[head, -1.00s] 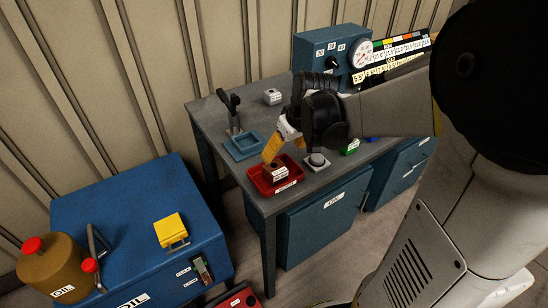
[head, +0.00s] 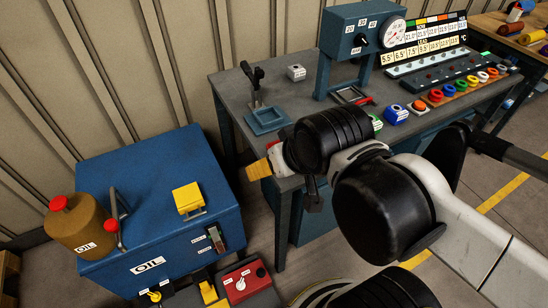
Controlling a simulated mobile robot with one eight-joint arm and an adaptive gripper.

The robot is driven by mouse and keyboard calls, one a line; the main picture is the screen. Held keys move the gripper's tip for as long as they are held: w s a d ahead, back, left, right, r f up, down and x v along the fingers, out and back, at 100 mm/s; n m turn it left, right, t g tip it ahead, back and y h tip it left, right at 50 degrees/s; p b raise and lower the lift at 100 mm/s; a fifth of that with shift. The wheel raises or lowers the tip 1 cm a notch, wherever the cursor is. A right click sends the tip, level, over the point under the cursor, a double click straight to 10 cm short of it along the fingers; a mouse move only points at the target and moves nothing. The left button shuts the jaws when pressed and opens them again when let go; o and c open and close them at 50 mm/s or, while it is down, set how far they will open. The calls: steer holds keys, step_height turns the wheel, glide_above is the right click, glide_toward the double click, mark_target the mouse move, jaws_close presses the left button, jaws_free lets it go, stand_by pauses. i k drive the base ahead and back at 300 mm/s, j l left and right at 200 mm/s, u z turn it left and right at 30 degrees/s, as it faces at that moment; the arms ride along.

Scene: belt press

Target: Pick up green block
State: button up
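The green block (head: 376,122) is small with a pale top.
A blue fixture with a lever (head: 267,121) and a white block (head: 296,72) stand behind my arm. A blue press with a gauge (head: 350,40) and a row of coloured rings (head: 447,90) are farther right. A blue oil cabinet (head: 145,160) stands left.

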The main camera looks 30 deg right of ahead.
mark_target(378, 124)
steer(key=z, duration=1.35)
